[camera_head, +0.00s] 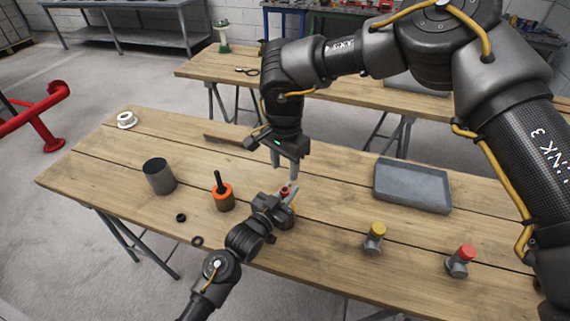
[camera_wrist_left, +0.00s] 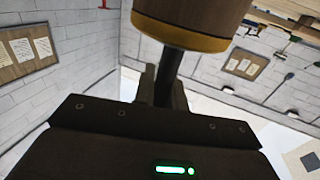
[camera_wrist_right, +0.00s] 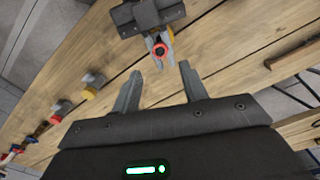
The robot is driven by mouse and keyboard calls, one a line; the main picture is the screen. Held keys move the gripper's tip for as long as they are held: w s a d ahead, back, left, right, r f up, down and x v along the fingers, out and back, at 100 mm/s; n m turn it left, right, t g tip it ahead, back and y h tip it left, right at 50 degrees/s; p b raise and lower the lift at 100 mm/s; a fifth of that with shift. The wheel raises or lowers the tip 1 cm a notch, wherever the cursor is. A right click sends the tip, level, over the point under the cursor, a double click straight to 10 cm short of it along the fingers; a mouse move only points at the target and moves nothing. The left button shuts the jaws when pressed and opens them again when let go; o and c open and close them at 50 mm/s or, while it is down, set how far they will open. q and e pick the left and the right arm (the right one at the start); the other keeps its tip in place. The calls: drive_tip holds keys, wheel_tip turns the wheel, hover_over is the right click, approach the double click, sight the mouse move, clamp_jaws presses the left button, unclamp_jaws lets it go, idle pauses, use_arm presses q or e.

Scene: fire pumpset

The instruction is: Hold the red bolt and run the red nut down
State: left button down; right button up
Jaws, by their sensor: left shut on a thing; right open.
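My left gripper (camera_head: 284,196) is shut on a small red-topped piece, likely the red bolt (camera_head: 284,190), just above the middle of the table. In the right wrist view a red ring with a dark centre (camera_wrist_right: 159,50) sits at the left gripper's fingertips; I cannot tell nut from bolt head. In the left wrist view a dark shaft (camera_wrist_left: 170,72) stands between the fingers, below a brown cylinder with a yellow rim (camera_wrist_left: 190,30). My right gripper (camera_head: 285,172) is open and empty, pointing down just above the red piece. Its spread fingers also show in the right wrist view (camera_wrist_right: 163,88).
A yellow-capped fitting (camera_head: 374,238) and a red-capped fitting (camera_head: 461,261) stand right of my left gripper. A grey tray (camera_head: 412,203) lies behind them. A grey cup (camera_head: 159,176), an orange-black piece (camera_head: 223,196), a white spool (camera_head: 127,120) and small dark rings (camera_head: 197,241) are left.

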sight(285, 189)
drive_tip(key=shift+f, duration=0.1)
drive_tip(key=shift+f, duration=3.95)
